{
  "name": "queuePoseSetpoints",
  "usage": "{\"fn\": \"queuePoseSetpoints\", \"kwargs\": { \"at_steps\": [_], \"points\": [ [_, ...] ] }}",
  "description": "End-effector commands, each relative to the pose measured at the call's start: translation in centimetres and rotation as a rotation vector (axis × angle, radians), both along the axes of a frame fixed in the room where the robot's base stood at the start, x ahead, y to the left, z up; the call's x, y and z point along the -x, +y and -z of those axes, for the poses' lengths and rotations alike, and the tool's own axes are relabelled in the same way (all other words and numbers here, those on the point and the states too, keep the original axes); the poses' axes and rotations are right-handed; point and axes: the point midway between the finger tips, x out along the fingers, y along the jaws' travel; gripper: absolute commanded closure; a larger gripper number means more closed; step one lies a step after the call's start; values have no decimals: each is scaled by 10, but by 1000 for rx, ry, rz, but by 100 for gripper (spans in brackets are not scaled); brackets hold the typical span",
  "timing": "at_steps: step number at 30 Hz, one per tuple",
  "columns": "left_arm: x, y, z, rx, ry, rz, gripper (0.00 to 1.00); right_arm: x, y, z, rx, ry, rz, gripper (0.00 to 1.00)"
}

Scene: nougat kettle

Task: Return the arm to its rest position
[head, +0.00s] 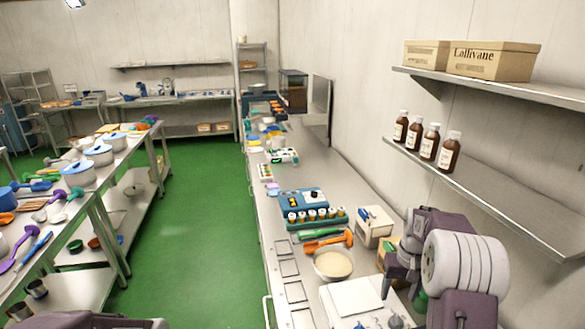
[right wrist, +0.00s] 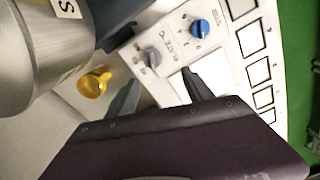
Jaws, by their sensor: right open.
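My right gripper (head: 388,288) hangs at the lower right of the head view, above the right end of the counter and partly hidden by my own arm. In the right wrist view its two dark fingers (right wrist: 160,93) are apart with nothing between them. Beyond them is a white control panel (right wrist: 172,50) with a blue knob (right wrist: 199,28) and a grey knob (right wrist: 151,57). A large silver cylinder (right wrist: 45,60) fills the left of that view, beside a yellow round piece (right wrist: 94,82). Only a bit of my left arm shows at the bottom left; its gripper is out of frame.
The counter (head: 310,170) holds a bowl (head: 333,264), an orange hammer-like tool (head: 330,241), a rack of small bottles (head: 317,217) and a white box (head: 374,226). Wall shelves (head: 480,190) with brown bottles (head: 428,142) overhang at right. Green floor (head: 200,210) lies open at left.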

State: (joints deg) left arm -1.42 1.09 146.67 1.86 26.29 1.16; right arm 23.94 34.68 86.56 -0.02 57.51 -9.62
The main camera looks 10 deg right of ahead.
Motion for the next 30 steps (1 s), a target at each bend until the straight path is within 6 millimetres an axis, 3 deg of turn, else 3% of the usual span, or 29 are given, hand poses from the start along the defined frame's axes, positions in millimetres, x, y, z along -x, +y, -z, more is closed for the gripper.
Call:
{"fn": "queuePoseSetpoints", "kwargs": {
  "at_steps": [2,5,9,12,15,18,22,30],
  "points": [
    [0,0,9,0,0,0,64,-10,30,-14,15,-39,-73,40],
    [0,0,19,0,0,0,64,11,86,-19,9,-36,-185,40],
    [0,0,28,0,0,0,64,62,148,-6,-1,-46,-292,40],
    [0,0,33,0,0,0,64,108,175,14,-7,-48,-328,40],
    [0,0,33,0,0,0,64,149,185,35,-12,-48,-315,40],
    [0,0,32,0,0,0,64,174,183,52,-16,-37,-269,40],
    [0,0,32,0,0,0,64,165,183,54,-12,-88,-230,40],
    [0,0,32,0,0,0,64,165,183,54,-12,-86,-226,40]
  ]
}}
